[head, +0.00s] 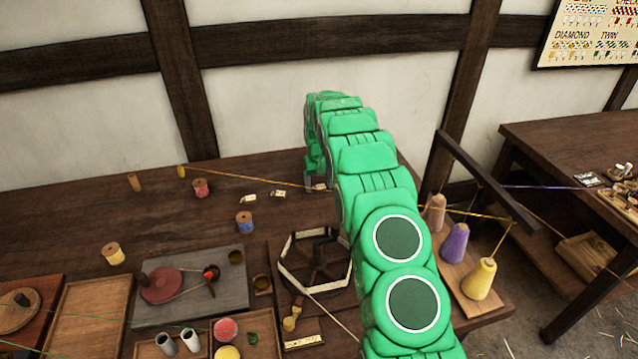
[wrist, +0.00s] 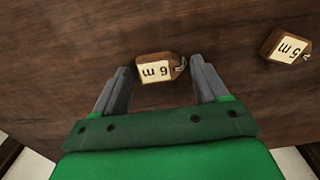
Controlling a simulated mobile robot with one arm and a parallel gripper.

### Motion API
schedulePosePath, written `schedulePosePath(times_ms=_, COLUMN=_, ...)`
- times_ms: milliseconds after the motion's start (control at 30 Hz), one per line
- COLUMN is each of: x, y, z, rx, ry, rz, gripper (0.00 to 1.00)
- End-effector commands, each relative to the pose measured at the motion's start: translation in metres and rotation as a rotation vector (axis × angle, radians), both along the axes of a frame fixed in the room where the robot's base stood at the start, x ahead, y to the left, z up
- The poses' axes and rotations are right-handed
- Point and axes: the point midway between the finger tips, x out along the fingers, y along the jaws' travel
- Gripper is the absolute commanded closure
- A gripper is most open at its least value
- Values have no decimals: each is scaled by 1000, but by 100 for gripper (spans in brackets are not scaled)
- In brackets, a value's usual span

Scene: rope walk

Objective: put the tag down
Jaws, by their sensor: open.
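In the wrist view, a small brown tag (wrist: 157,68) with a pale label, an "m" and a digit that looks like 6 or 9 lies on the dark wooden table. My gripper (wrist: 160,78) is open, with one finger on each side of this tag; a gap shows by the left finger, and contact at the right cannot be told. In the head view my gripper (head: 317,184) is at the far part of the table, mostly hidden by my green arm, and the tag (head: 320,187) shows only as a pale bit there.
A second tag, marked "5 m" (wrist: 287,47), lies to the right in the wrist view. In the head view two pale tags lie left of my gripper, near a blue spool (head: 244,222) and a red spool (head: 201,188). A yellow cord (head: 245,176) runs close by. A hexagonal reel (head: 285,268) stands nearer.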

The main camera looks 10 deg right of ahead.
Motion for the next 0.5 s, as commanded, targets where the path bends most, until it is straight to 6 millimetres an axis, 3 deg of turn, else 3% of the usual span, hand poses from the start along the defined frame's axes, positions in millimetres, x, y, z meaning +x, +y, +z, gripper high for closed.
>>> schedulePosePath(times_ms=267, x=0, y=0, z=6, rx=0, ry=-1, rz=0, gripper=27)
schedulePosePath(times_ms=500, x=1, y=0, z=33, rx=0, ry=-4, rz=0, gripper=27)
